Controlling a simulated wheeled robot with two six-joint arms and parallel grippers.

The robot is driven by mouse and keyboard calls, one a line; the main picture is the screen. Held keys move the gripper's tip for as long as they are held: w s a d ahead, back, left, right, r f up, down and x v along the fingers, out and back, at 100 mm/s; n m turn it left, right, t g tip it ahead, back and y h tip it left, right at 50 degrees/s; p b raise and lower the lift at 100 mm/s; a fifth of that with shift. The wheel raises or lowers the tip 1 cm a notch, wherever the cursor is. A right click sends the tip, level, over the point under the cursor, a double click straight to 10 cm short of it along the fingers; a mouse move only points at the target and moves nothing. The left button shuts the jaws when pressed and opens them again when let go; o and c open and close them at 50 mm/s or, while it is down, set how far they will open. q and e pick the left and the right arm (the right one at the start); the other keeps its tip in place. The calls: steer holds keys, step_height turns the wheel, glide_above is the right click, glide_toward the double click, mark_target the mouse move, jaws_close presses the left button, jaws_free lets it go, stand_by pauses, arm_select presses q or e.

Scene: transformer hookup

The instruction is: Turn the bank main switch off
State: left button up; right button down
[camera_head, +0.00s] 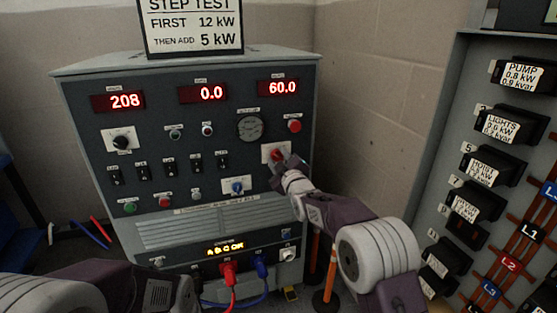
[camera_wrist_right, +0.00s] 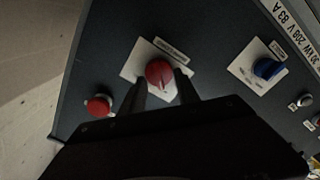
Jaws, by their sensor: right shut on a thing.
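The red rotary switch (camera_head: 277,154), which I take for the bank main switch, sits on a white plate on the right side of the grey panel. My right gripper (camera_head: 284,166) is at it and partly covers it. In the right wrist view, the red knob (camera_wrist_right: 159,72) lies between the two fingers (camera_wrist_right: 161,88), one on each side, and the gripper is shut on it. A small label above the knob is too blurred to read. My left arm shows at the lower left, but its gripper is not visible.
A blue rotary knob (camera_head: 237,187) is lower left of the red switch, and a red push button (camera_head: 295,126) is upper right. Red (camera_head: 229,274) and blue (camera_head: 261,267) plugs sit below. A breaker board (camera_head: 440,160) stands at the right.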

steer(key=c, duration=0.9)
jaws_free()
steer(key=shift+s, duration=0.1)
steer(key=v, duration=0.9)
steer(key=shift+d, duration=0.1)
